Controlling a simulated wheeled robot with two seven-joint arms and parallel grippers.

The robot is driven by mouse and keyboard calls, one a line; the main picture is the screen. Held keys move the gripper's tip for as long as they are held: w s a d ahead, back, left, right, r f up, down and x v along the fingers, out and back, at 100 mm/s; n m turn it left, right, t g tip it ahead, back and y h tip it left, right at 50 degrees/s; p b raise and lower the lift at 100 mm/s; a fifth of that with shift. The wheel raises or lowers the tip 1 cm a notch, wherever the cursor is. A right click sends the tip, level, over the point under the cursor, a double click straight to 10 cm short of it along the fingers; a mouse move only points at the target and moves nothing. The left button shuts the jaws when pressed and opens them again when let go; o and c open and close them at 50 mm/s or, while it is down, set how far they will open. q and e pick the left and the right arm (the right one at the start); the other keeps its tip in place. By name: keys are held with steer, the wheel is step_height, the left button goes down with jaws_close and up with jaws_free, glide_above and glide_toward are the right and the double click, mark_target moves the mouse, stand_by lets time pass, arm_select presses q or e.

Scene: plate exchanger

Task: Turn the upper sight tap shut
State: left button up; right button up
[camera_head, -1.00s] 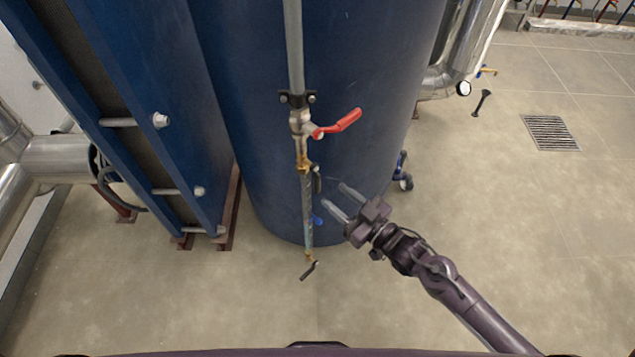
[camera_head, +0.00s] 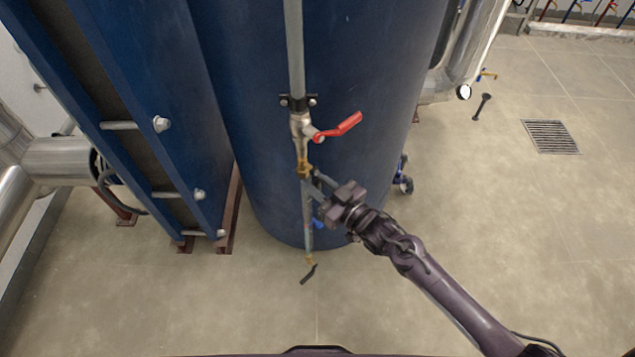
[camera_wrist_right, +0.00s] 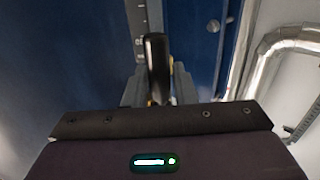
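The upper sight tap (camera_head: 304,170) is a brass fitting at the top of the thin sight glass on the blue tank. Its black lever (camera_wrist_right: 156,65) stands between the two fingers of my right gripper (camera_wrist_right: 158,88) in the wrist view. The fingers look spread, one on each side of the lever; whether either touches it I cannot tell. In the head view my right gripper (camera_head: 315,185) is just below and right of the tap and hides most of the lever. My left gripper is not in view.
A red-handled valve (camera_head: 338,127) sits above the tap on the same pipe. The lower tap's black lever (camera_head: 309,273) hangs below. A blue handle (camera_head: 319,224) is close beneath my gripper. The blue plate frame (camera_head: 150,100) stands left; open floor lies right.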

jaws_close()
